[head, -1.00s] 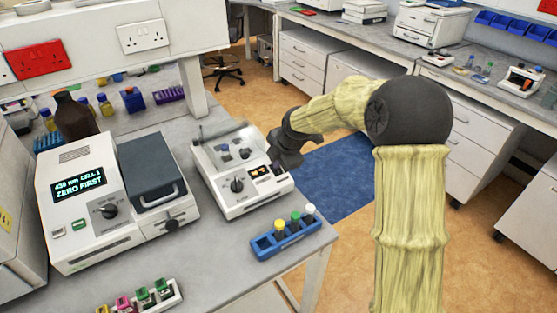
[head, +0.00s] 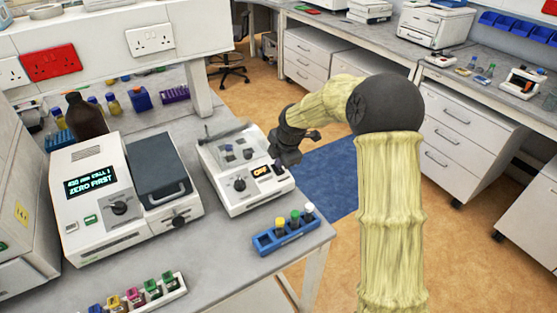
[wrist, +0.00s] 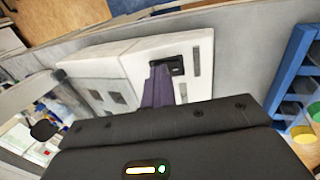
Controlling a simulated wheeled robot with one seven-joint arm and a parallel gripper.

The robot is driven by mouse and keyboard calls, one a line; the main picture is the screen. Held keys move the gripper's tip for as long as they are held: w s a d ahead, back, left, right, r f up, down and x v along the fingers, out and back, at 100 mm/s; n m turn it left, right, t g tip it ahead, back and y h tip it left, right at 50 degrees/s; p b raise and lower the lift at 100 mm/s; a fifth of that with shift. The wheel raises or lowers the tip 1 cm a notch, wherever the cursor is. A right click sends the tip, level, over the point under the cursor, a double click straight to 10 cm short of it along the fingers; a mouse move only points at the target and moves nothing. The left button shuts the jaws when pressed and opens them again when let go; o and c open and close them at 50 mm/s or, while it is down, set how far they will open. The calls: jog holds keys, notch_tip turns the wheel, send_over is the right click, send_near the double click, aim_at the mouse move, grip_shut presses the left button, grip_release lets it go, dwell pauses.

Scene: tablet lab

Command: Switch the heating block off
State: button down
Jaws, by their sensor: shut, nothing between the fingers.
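The heating block (head: 256,196) is a white bench unit with a dark knob (head: 239,184) and a small display (head: 262,171) that reads OFF in orange. Its hinged lid is raised at the back. My gripper (head: 280,165) is at the block's right side, just by the control beside the display. In the wrist view the dark purple fingers (wrist: 158,86) are shut and empty, over the white front of the block (wrist: 110,65), close to a black panel part (wrist: 180,65). Whether the fingertips touch the control cannot be told.
A blue rack (head: 287,240) with capped tubes stands at the bench's front edge, near the block. A spectrophotometer-like unit (head: 90,225) reading ZERO FIRST stands to the left. A rack of coloured cuvettes (head: 172,287) lies in front. The floor to the right is open.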

jog(key=shift+s+d+f, duration=0.15)
jog(key=shift+s+f, duration=0.5)
jog(key=shift+s, duration=0.25)
jog(key=shift+d+r+p, duration=0.15)
jog(key=shift+r+p, duration=0.2)
jog(key=shift+r, duration=0.1)
jog(key=p+v, duration=0.1)
jog(key=v, duration=1.2)
jog(key=shift+r+p, duration=0.3)
jog(key=shift+r, duration=0.15)
